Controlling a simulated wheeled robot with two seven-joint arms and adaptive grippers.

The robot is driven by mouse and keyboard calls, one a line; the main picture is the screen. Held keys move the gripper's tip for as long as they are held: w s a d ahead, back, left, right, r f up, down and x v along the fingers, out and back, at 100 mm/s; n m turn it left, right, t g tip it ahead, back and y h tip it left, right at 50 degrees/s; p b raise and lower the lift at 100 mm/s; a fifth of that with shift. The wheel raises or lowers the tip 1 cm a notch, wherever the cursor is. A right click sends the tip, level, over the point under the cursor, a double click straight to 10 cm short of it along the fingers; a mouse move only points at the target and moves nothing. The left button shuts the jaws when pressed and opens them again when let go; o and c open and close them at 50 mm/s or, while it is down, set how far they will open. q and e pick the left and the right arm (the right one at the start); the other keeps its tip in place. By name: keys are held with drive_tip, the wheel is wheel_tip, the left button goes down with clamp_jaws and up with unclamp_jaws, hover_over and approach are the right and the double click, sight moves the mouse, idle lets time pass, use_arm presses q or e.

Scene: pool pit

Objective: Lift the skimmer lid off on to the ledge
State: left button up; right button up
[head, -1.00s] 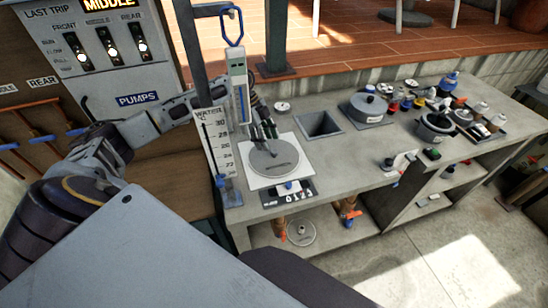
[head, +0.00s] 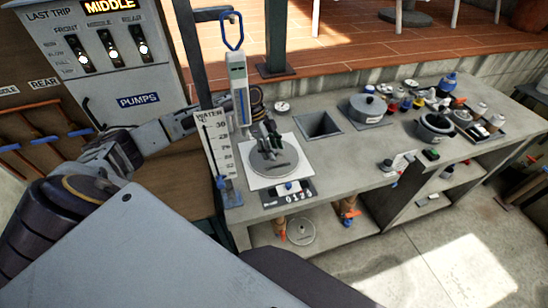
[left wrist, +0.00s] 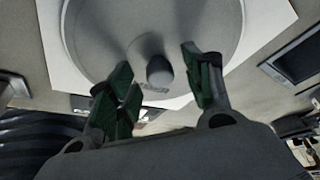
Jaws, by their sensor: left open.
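The skimmer lid (head: 288,168) is a round grey disc lying flat on a white square plate (head: 256,181) on the counter. It also shows in the left wrist view (left wrist: 110,35), with a dark round knob (left wrist: 159,71) at its middle. My left gripper (head: 272,150) is above the lid and hides part of it in the head view. In the left wrist view its green-padded fingers (left wrist: 160,85) are apart, on either side of the knob, with nothing held. I cannot tell whether they touch the knob or lid. My right gripper is not in view.
A square opening (head: 319,125) lies in the counter right of the lid. A display box (head: 290,193) is in front of it, and a water gauge (head: 217,150) stands left. Pots (head: 368,106) and bottles crowd the counter farther right. Bare counter (head: 345,160) lies between.

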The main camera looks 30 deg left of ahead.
use_arm(q)
drive_tip(key=shift+f, duration=0.2)
idle(0.3)
clamp_jaws()
drive_tip(key=shift+r, duration=0.2)
wheel_tip(320, 180, up, 18)
drive_tip(key=b, duration=0.1)
drive_tip(key=shift+f, duration=0.15)
idle(0.6)
idle(0.4)
